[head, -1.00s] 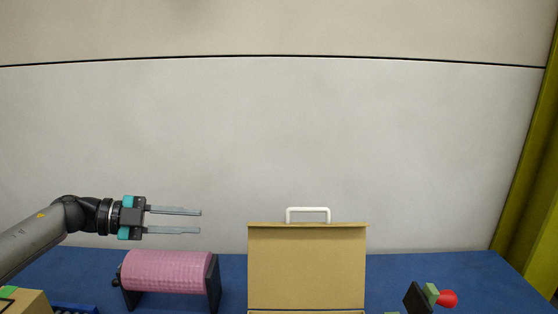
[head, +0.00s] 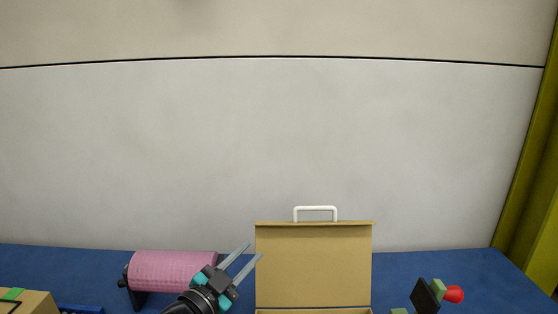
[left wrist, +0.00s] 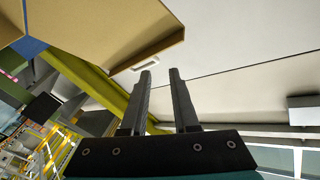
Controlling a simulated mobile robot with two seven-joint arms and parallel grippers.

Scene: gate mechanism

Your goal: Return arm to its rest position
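My left gripper (head: 251,253) is low in the head view, in front of the pink roller and just left of the cardboard gate panel. Its two grey fingers point up and to the right, apart, with nothing between them. In the left wrist view the fingers (left wrist: 160,75) also stand apart and empty. The tan gate panel (head: 313,262) stands upright with a white handle (head: 315,213) on its top edge. The panel also shows at the upper left of the left wrist view (left wrist: 100,35). My right gripper is in neither view.
A pink roller (head: 165,270) on black supports stands on the blue table (head: 60,262). A red knob (head: 453,294) on a dark and green mount is at the right. A cardboard box (head: 35,302) and a blue piece (head: 80,309) are at the lower left.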

